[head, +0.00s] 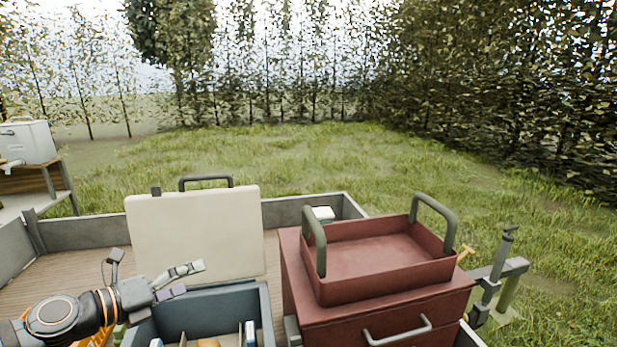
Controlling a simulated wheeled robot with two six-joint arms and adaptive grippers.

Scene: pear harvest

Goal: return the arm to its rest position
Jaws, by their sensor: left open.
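My left gripper (158,267) is at the lower left, on the arm that comes in from the left edge. Its fingers are spread apart, with nothing between them. My right gripper is not in view.
A red chest (295,262) with a drawer handle stands right of the box, bearing a red tray (335,287) with two upright grey handles. Low grey walls (285,211) edge the wooden bed (80,267). A white container (28,142) stands on a bench far left. Grass lies beyond.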

